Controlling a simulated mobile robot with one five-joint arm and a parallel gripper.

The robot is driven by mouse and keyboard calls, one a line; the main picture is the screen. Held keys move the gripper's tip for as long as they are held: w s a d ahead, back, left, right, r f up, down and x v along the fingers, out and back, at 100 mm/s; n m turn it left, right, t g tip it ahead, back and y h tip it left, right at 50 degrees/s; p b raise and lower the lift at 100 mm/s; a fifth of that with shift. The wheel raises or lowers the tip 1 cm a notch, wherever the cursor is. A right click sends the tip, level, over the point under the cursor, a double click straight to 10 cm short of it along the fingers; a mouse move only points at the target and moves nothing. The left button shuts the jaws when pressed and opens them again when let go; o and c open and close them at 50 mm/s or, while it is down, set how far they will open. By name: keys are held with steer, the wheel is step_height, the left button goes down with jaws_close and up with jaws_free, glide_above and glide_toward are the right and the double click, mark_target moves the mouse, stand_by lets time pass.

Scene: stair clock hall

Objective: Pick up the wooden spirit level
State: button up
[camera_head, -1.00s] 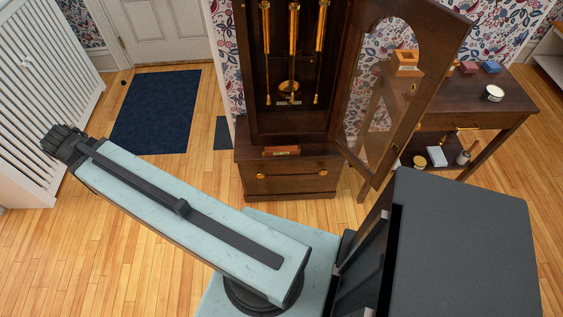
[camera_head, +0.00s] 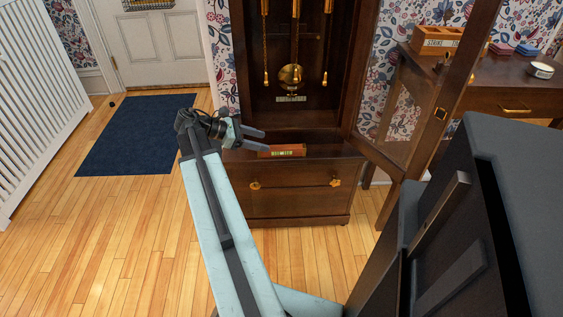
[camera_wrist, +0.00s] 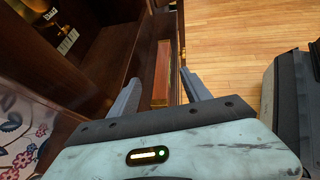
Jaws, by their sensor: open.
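The wooden spirit level (camera_head: 282,151) is a short reddish-brown bar with a small greenish vial window. It lies on the front ledge of the dark clock case, below the pendulum. In the wrist view the spirit level (camera_wrist: 161,75) shows lengthwise, just ahead of and between my fingers. My gripper (camera_head: 262,140) is open and empty at the left end of the level. In the wrist view my gripper (camera_wrist: 158,90) has one finger on each side of the level's line. I cannot tell whether either finger touches it.
The clock's glass door (camera_head: 415,110) stands open at the right of the ledge. The pendulum (camera_head: 291,76) and weights hang behind the level. A side table (camera_head: 485,90) with a wooden box (camera_head: 437,41) stands at right.

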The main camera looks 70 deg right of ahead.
mark_target(281, 147)
steer(key=b+x, duration=0.1)
steer(key=x, duration=0.1)
steer(key=b+x, duration=0.1)
steer(key=x, duration=0.2)
steer(key=b+x, duration=0.1)
steer(key=x, duration=0.1)
steer(key=shift+s+a+f+b, duration=0.1)
steer(key=shift+s+f+b, duration=0.15)
steer(key=shift+s+b, duration=0.1)
steer(key=shift+r, duration=0.1)
jaws_close()
